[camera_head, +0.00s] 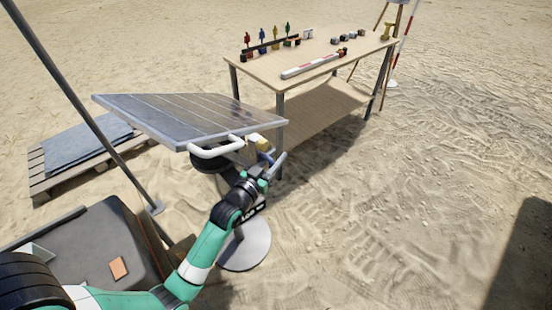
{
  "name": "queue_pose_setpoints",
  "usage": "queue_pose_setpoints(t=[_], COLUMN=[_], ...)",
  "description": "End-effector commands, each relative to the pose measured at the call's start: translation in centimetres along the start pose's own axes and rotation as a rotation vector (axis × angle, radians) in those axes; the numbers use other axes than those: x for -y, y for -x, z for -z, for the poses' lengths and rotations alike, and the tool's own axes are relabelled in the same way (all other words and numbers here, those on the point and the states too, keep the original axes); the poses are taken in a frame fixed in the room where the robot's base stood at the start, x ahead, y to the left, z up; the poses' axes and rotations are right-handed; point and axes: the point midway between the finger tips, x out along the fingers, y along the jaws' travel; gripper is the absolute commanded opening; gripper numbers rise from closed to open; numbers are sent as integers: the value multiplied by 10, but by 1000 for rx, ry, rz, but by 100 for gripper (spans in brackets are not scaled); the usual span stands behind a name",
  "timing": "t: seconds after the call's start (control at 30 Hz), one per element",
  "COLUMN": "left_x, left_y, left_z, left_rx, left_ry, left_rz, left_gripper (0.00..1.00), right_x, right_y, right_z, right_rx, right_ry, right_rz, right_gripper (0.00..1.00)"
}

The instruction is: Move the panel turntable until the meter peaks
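The solar panel (185,115) is a dark, tilted rectangle with a pale frame, mounted on a turntable stand with a round grey base (246,248). A white loop handle (215,149) sticks out below its near edge. A small yellowish part (257,141) shows beside the handle; I cannot tell if it is the meter, and no reading is legible. My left gripper (270,160) is just right of the handle, near the panel's near right corner. Its fingers are too small and crowded to show whether they are open or hold anything. My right gripper is out of view.
A wooden table (330,68) with small coloured items and a red-and-white scale bar (310,67) stands behind the panel. A pallet with grey sheets (85,142) lies at left. A dark slanted pole (75,95) stands in front of it.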

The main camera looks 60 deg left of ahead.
Motion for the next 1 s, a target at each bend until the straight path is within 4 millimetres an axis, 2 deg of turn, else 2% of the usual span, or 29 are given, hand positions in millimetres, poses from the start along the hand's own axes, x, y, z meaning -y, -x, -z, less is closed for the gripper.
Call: queue_pose_setpoints(t=[0.73,0.87,1.0], left_x=[-1,-1,-1], left_y=[2,18,50], left_z=[1,2,2], left_rx=[0,2,5], left_ry=[0,0,1], left_rz=[-2,-2,-1], left_gripper=[32,32,32], right_x=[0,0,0], right_y=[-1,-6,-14], right_z=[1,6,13], right_rx=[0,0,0], right_ry=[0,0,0], right_rz=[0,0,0], right_gripper=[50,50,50])
